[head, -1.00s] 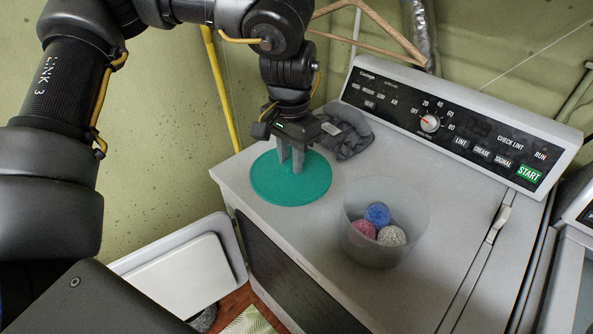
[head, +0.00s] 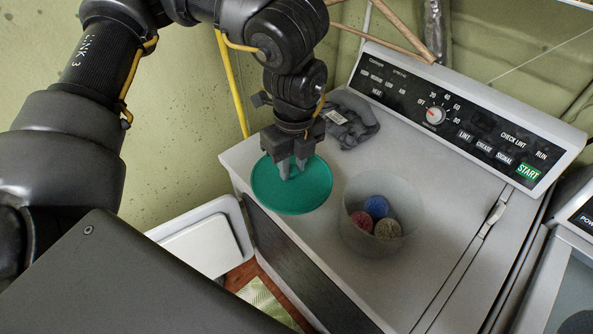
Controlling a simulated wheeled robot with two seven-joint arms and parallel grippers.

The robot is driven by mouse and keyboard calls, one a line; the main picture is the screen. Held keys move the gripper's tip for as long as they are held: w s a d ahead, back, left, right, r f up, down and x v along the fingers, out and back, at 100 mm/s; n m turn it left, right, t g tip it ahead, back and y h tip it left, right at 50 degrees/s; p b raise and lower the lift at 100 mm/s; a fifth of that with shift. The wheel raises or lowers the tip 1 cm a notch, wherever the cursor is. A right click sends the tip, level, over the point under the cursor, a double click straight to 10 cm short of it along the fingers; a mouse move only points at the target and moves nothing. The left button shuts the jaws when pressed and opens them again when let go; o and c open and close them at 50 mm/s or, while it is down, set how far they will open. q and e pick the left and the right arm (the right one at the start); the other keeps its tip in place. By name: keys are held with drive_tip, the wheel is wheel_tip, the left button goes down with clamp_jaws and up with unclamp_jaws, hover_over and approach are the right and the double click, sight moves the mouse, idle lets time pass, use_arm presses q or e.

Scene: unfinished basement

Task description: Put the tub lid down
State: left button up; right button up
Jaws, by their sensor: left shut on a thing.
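The tub lid is a flat round green disc (head: 294,199) at the left part of the dryer top (head: 345,168). My left gripper (head: 291,171) points down over the lid's middle and is shut on it, probably by a part hidden between the fingers. I cannot tell whether the lid rests on the dryer top or hovers just above it. The open translucent tub (head: 353,232) stands to the right of the lid, apart from it, with a red, a blue and a greyish ball inside. My right gripper is not in view.
A dark grey cloth (head: 352,125) lies behind the lid, near the control panel (head: 450,115). A white appliance door (head: 205,246) stands open below at the left. The dryer top is clear right of the tub up to the seam and latch (head: 492,217).

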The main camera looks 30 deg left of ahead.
sight(286, 193)
use_arm(q)
drive_tip(key=m, duration=0.2)
drive_tip(key=s+m+p, duration=0.1)
drive_tip(key=m, duration=0.1)
drive_tip(key=r+m, duration=0.1)
drive_tip(key=shift+s+d+m+p, duration=0.15)
drive_tip(key=shift+s+m+p, duration=0.15)
drive_tip(key=shift+s+m, duration=0.1)
drive_tip(key=m, duration=0.2)
drive_tip(key=shift+s+d+m+p, duration=0.1)
drive_tip(key=shift+s+m+p, duration=0.2)
drive_tip(key=shift+m+p, duration=0.1)
drive_tip(key=m, duration=0.2)
drive_tip(key=s+m+p, duration=0.1)
drive_tip(key=m, duration=0.1)
drive_tip(key=shift+d+r, duration=0.1)
drive_tip(key=shift+r, duration=0.1)
drive_tip(key=m, duration=0.2)
drive_tip(key=s+m, duration=0.1)
drive_tip(key=m, duration=0.1)
drive_tip(key=shift+p, duration=0.35)
